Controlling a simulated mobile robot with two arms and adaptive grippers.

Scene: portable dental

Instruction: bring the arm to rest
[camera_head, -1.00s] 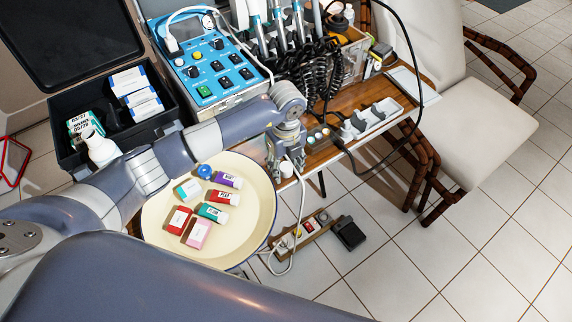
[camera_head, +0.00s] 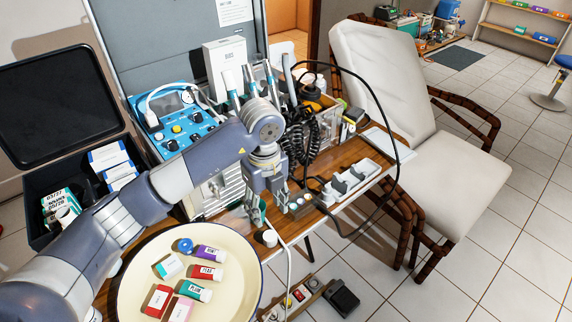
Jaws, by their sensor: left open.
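My left arm (camera_head: 120,215) comes in from the lower left and reaches across the black case and the cream basin. Its gripper (camera_head: 268,206) points down and is open, over the front edge of the wooden table (camera_head: 342,152). A small green thing (camera_head: 257,213) shows right by the fingers; I cannot tell whether it touches them. A white cup (camera_head: 270,238) stands just below the fingers. My right gripper does not show.
The cream basin (camera_head: 225,290) at the lower left holds several small coloured boxes and bottles. The black case (camera_head: 42,215) stands open with boxes in it. A blue control unit (camera_head: 185,128), tethered handpieces and a white tray (camera_head: 355,182) are close by. A white chair (camera_head: 385,90) stands right.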

